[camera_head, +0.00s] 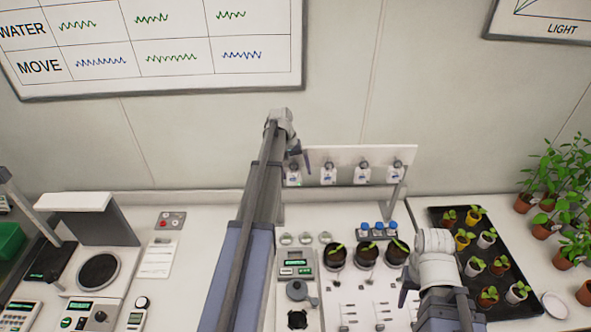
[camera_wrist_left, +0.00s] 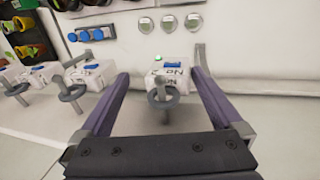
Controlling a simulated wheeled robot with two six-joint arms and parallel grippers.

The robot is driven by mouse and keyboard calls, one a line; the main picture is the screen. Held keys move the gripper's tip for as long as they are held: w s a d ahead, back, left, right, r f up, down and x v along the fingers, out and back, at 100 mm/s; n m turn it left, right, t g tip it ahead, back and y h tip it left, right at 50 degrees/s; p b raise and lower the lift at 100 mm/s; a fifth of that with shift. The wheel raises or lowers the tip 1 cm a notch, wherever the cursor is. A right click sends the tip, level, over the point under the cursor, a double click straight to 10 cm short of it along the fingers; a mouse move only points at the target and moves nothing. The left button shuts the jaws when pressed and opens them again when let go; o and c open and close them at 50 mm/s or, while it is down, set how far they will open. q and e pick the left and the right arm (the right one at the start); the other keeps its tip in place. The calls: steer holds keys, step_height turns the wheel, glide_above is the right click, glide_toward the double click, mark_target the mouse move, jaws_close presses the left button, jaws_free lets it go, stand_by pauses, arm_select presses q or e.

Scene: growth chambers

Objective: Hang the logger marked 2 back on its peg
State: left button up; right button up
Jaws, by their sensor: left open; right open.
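A white rack (camera_head: 345,157) at the back of the bench carries several small white loggers in a row. The leftmost logger (camera_head: 294,175) is at my left gripper (camera_head: 292,154). In the left wrist view this logger (camera_wrist_left: 174,78) hangs between the two open fingers, apart from both. Its lettering is upside down and seems to read "No" with a figure like 2. Its grey ring (camera_wrist_left: 162,97) is at the peg and appears to be around it. My right gripper (camera_head: 408,284) is low over the bench at right, open, largely hidden by its wrist, with nothing seen in it.
Other loggers (camera_head: 328,173) hang to the right on the rack. Below are potted seedlings (camera_head: 367,252), blue-capped vials (camera_head: 378,230) and instruments (camera_head: 296,262). A black plant tray (camera_head: 443,218) stands at right, and a balance (camera_head: 98,270) at left.

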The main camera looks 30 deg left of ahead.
arm_select(q)
steer(key=s+d+r, duration=0.1)
steer(key=s+d, duration=0.4)
steer(key=s, duration=0.4)
steer(key=f+b, duration=0.9)
steer(key=s+f+y+b, duration=0.1)
steer(key=f+b, duration=0.8)
steer(key=f, duration=0.1)
steer(key=d+f+g+y+b, duration=0.1)
steer(key=f+b, duration=0.8)
steer(key=shift+s+f, duration=0.2)
steer(key=shift+s, duration=0.2)
